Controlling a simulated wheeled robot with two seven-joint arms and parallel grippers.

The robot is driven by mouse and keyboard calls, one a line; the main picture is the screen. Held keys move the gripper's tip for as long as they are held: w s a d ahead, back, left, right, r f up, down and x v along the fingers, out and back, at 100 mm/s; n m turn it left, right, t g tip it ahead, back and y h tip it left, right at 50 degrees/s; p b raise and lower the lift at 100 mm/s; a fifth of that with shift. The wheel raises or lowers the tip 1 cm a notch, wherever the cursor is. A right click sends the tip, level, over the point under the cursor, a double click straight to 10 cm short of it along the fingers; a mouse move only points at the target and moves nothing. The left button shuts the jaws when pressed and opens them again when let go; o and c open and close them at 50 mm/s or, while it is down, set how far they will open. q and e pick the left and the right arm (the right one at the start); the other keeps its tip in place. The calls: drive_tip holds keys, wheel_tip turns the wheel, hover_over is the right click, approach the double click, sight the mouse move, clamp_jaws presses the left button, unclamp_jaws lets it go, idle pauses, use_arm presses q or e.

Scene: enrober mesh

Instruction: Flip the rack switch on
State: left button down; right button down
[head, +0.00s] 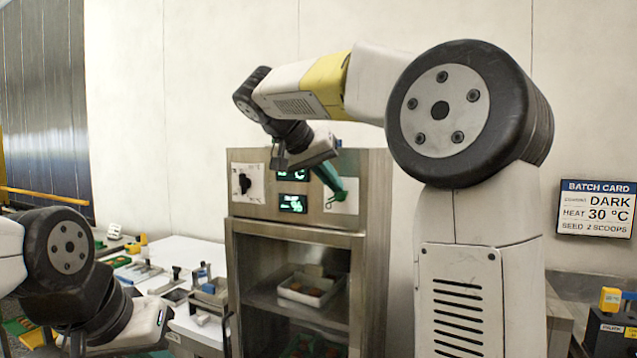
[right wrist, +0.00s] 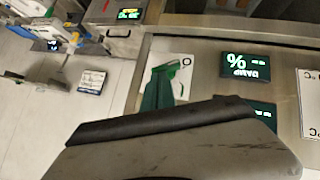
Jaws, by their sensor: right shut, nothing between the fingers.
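A steel cabinet (head: 376,200) stands at centre in the head view, with a control panel on top. A white switch plate (head: 346,205) is at the panel's right side. In the right wrist view the plate (right wrist: 186,62) has an "O" mark. My right gripper (head: 339,194) is shut and empty, its green fingers at the front of this plate. In the right wrist view the fingers (right wrist: 168,72) cover part of it. The switch lever is hidden or cannot be told from the fingers; contact is unclear. My left gripper's hand (head: 140,328) is low at left, its fingers not clear.
A black dial (head: 244,184) and two green displays (head: 292,203) are left of the switch plate. A tray (head: 308,291) sits inside the cabinet. A white table (head: 190,255) with several small items is at left. A batch card (head: 597,208) hangs on the right wall.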

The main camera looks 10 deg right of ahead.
sight(345, 192)
drive_tip(key=shift+s+d+y, duration=0.1)
drive_tip(key=shift+d+y, duration=0.05)
drive_tip(key=shift+y, duration=0.15)
drive_tip(key=m+t+y, duration=0.1)
drive_tip(key=s+d+m+t+y, duration=0.1)
drive_tip(key=y, duration=0.1)
drive_tip(key=d+f+m+t+y, duration=0.1)
drive_tip(key=m+t+y, duration=0.1)
drive_tip(key=shift+s+d, duration=0.15)
drive_tip(key=shift+s, duration=0.1)
drive_tip(key=shift+w+a, duration=0.1)
drive_tip(key=shift+a, duration=0.1)
drive_tip(key=shift+w+a+f, duration=0.3)
drive_tip(key=shift+a, duration=0.35)
drive_tip(key=r, duration=0.1)
drive_tip(key=s+d+r, duration=0.1)
drive_tip(key=r, duration=0.3)
drive_tip(key=shift+s+d, duration=0.25)
drive_tip(key=v, duration=0.9)
drive_tip(key=shift+s+d, duration=0.2)
drive_tip(key=shift+s, duration=0.05)
